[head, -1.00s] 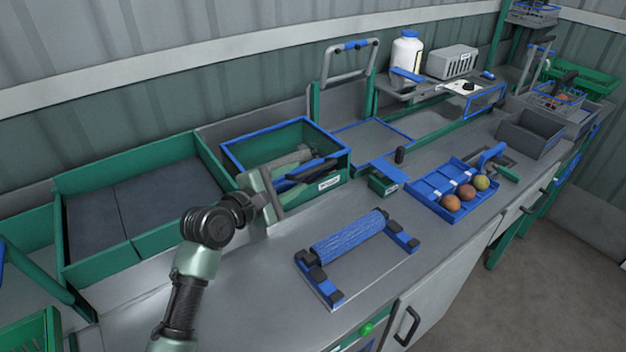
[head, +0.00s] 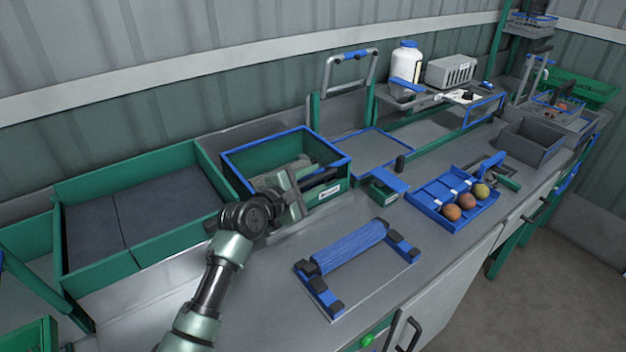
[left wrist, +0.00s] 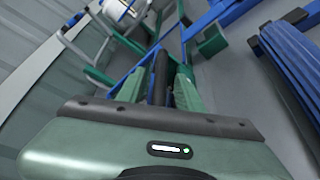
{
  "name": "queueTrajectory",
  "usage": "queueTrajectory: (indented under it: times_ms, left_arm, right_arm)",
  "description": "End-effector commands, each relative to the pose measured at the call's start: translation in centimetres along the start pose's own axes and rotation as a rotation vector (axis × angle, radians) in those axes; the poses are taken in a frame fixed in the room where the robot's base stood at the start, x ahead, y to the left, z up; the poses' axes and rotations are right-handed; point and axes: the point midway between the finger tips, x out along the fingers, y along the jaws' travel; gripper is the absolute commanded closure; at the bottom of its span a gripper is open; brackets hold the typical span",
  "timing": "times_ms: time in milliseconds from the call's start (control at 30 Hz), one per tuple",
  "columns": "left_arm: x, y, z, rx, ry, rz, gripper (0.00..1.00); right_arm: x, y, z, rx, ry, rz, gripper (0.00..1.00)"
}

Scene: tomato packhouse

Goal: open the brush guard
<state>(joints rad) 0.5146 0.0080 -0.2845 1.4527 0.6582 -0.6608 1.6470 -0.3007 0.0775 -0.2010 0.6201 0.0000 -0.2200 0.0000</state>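I cannot tell for certain which part is the brush guard. A blue ribbed roller brush (head: 348,247) lies in a low frame with blue and black end blocks on the bench; it also shows at the right of the left wrist view (left wrist: 292,50). Behind stands an upright grey U-shaped handle (head: 350,54) with a blue grip, by a flat blue-edged panel (head: 374,147). My left gripper (head: 312,176) is at the green bin's front, left of the panel and apart from the handle. Its green fingers (left wrist: 160,85) have something dark between them. My right gripper is not in view.
A green bin with a blue rim (head: 342,165) is beside my left gripper. A blue tray (head: 425,205) with round fruit sits right of the brush. A small green block (head: 381,191) and a black post (head: 400,162) stand between. A white bottle (head: 404,72) is behind.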

Motion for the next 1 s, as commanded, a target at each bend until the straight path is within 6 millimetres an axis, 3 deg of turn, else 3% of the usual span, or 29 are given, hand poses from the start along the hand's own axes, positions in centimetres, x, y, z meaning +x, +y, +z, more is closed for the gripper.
queueTrajectory:
  times_ms: [67, 200, 1000]
  left_arm:
    - [-0.01, 0.0, 0.02, 0.0, 0.0, 0.0, 0.67]
    - [-0.02, -0.01, 0.02, 0.0, -0.001, 0.0, 1.0]
    - [-0.03, -0.06, 0.02, -0.001, -0.001, -0.001, 1.0]
  right_arm:
    - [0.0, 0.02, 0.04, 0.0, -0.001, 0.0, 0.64]
    - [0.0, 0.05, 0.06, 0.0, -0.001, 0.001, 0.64]
    - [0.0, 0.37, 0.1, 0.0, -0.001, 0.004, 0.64]
